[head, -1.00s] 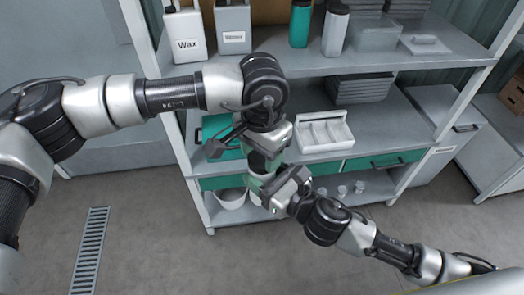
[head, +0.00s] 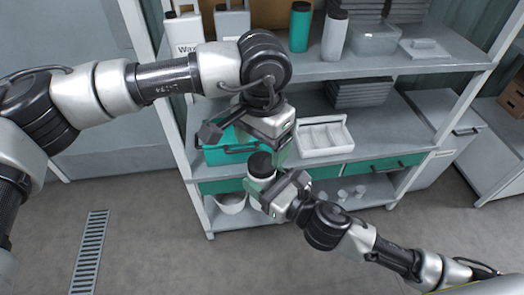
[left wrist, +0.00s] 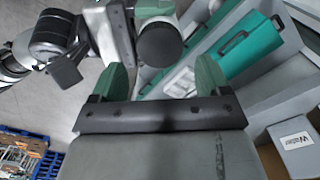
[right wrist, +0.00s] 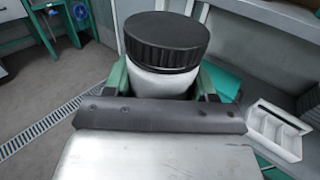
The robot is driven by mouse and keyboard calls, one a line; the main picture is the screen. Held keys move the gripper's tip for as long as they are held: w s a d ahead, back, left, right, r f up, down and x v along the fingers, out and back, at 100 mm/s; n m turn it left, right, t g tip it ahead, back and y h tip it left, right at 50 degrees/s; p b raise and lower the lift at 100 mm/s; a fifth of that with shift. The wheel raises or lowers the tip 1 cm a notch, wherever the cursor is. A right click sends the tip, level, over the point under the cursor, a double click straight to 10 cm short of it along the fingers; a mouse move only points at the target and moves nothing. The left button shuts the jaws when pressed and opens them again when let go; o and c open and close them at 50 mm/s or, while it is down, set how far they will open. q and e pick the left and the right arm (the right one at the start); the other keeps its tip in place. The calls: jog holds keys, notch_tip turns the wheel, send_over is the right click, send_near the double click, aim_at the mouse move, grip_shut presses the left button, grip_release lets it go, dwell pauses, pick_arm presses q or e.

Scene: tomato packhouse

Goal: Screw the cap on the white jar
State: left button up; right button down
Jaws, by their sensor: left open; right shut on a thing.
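The white jar (right wrist: 165,82) is upright in my right gripper (head: 264,188), held in front of the shelf. The right gripper's fingers are shut around the jar's body. The black ribbed cap (right wrist: 166,38) sits level on the jar's top in the right wrist view; I cannot tell how tight it is. The cap also shows in the head view (head: 261,164) and from above in the left wrist view (left wrist: 160,45). My left gripper (left wrist: 160,78) is open and empty, apart from the cap and just above it.
Behind is a grey shelf unit (head: 400,68) with bottles on top. Its middle shelf holds a teal toolbox (head: 226,152) and a white divided tray (head: 325,137). A white bucket (head: 230,203) and small cups stand low. A drain grate (head: 90,255) lies in the open floor.

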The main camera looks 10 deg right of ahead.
pick_arm(q)
jog(key=shift+o, duration=0.3)
jog(key=shift+r, duration=0.1)
jog(key=n, duration=0.4)
jog(key=shift+r+n, duration=0.2)
jog(key=shift+n, duration=0.2)
jog(key=n, duration=0.4)
jog(key=shift+r, duration=0.2)
jog(key=n, duration=0.4)
jog(key=shift+r, duration=0.2)
jog(key=n, duration=0.5)
jog(key=shift+r+n, duration=0.3)
jog(key=shift+n, duration=0.1)
jog(key=n, duration=0.6)
jog(key=shift+r, duration=0.25)
jog(key=n, duration=0.3)
jog(key=shift+r+n, duration=0.2)
jog(key=shift+n, duration=0.1)
jog(key=n, duration=0.4)
jog(key=shift+r, duration=0.15)
jog(key=n, duration=0.4)
jog(key=shift+r+n, duration=0.25)
jog(key=shift+n, duration=0.05)
